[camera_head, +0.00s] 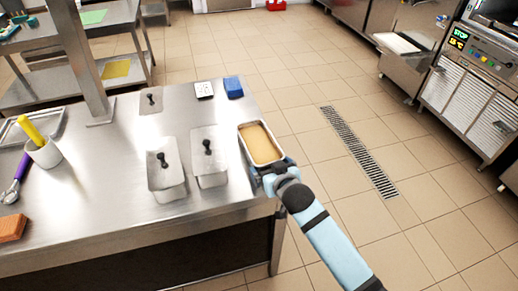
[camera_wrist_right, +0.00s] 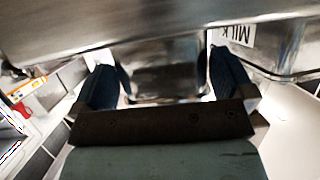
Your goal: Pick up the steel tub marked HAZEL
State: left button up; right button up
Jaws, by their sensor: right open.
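An open steel tub (camera_head: 242,139) with tan contents sits at the right edge of the steel table. No HAZEL mark can be read on it from here. My right gripper (camera_head: 270,168) is at the near end of this tub, low beside its rim. In the right wrist view my open gripper (camera_wrist_right: 165,78) has one dark blue finger on each side of a steel wall (camera_wrist_right: 165,60); I cannot tell whether they touch it. A label reading MILK (camera_wrist_right: 238,32) shows upside down on steel at the right of that view. My left gripper is not in view.
Two lidded steel tubs (camera_head: 165,182) (camera_head: 210,178) stand left of the tan tub on the steel table (camera_head: 105,185). A blue block (camera_head: 233,87) and a small white card (camera_head: 204,89) lie behind. The tiled floor at right is clear around a drain grate (camera_head: 357,150).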

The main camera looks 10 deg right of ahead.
jog(key=shift+x, duration=1.2)
jog(key=c, duration=1)
jog(key=shift+r, duration=0.1)
